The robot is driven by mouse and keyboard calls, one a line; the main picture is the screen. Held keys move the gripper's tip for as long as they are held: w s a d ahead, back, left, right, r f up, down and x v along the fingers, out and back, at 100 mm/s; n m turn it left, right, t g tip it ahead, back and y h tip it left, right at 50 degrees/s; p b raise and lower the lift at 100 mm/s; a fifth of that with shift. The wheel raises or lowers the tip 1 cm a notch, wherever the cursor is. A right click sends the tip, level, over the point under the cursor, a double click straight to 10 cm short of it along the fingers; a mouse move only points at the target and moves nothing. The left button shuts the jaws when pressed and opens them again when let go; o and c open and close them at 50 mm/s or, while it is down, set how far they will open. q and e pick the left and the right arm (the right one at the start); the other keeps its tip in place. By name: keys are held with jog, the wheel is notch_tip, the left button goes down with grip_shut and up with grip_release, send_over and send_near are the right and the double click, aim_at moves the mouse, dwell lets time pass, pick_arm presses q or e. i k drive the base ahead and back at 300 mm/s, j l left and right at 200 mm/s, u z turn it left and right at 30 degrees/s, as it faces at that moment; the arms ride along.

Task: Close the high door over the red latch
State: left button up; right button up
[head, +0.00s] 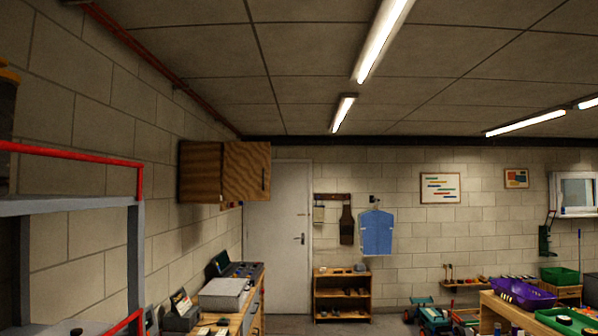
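A wooden wall cabinet (200,172) hangs high on the left block wall, above the workbench. Its door (243,172), with a dark vertical handle (263,180) near the right edge, appears to stand open, sticking out from the wall with its face towards me. The cabinet's inside is hidden behind the door; small coloured items show just under the door's lower edge. I cannot make out a red latch on the cabinet. Neither of my grippers is in view.
A grey rack with red rails (70,153) stands close at the left. A workbench (251,310) with boxes runs below the cabinet. A white door (279,240), a low wooden shelf (342,295) and a table with a purple crate (523,293) stand beyond. The floor between looks partly open.

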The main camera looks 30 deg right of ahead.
aim_at(247, 166)
jog(key=z, duration=0.75)
jog(key=i+l+u, duration=0.15)
jog(key=i+l, duration=0.2)
jog(key=i, duration=0.45)
jog(key=i+l+u, duration=0.15)
jog(key=i+l, duration=0.25)
jog(key=i, duration=0.35)
jog(key=i+l+u, duration=0.15)
jog(key=i+l, duration=0.35)
jog(key=i, duration=0.25)
jog(key=i+l+u, duration=0.15)
jog(key=i+l, duration=0.45)
jog(key=i, duration=0.1)
